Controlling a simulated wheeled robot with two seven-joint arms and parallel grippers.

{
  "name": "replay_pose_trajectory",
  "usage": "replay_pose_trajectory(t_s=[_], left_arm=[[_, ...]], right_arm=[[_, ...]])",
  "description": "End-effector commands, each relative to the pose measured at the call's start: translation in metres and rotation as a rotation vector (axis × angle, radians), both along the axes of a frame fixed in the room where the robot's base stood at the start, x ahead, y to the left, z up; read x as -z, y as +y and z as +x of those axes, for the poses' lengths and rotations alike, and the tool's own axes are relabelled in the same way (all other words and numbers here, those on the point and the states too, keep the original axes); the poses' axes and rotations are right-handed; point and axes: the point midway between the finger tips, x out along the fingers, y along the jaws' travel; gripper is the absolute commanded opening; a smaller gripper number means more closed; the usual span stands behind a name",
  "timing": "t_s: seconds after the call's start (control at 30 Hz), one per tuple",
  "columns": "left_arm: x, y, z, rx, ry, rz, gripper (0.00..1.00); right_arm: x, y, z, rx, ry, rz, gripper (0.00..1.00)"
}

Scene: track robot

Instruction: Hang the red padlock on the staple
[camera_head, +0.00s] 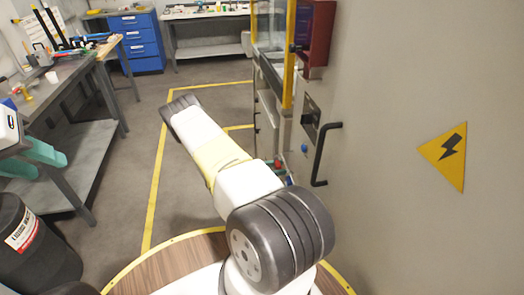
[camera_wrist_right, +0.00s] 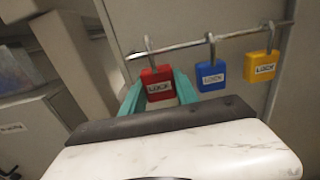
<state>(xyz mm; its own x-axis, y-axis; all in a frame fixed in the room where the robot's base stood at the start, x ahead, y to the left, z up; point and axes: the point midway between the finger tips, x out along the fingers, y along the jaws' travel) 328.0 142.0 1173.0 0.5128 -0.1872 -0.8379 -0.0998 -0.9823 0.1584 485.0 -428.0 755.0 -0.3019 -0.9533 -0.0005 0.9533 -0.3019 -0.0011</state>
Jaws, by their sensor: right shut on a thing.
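The red padlock (camera_wrist_right: 157,86) hangs at the left end of a metal rail (camera_wrist_right: 180,46) in the right wrist view, its shackle reaching up over the rail. The teal fingers of my right gripper (camera_wrist_right: 158,92) are shut on its body from both sides. In the head view my right arm hides most of this gripper; a bit of teal finger (camera_head: 289,181) shows. My left gripper (camera_head: 44,162) is at the far left of the head view, its two teal fingers apart and nothing between them. I cannot make out the staple in either view.
A blue padlock (camera_wrist_right: 210,76) and a yellow padlock (camera_wrist_right: 261,66) hang right of the red one. A grey cabinet (camera_head: 400,90) with a black handle (camera_head: 322,155) and warning sign fills the right. A workbench (camera_head: 62,85) and black bin (camera_head: 35,240) stand left.

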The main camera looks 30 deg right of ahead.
Motion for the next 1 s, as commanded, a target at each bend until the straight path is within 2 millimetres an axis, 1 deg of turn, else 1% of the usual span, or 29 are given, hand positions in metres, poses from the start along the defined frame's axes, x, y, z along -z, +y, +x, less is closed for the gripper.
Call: replay_pose_trajectory(t_s=[1.0], left_arm=[[0.000, 0.000, 0.000, 0.000, 0.000, 0.000, 0.36]], right_arm=[[0.000, 0.078, 0.025, -0.001, -0.001, -0.001, 0.00]])
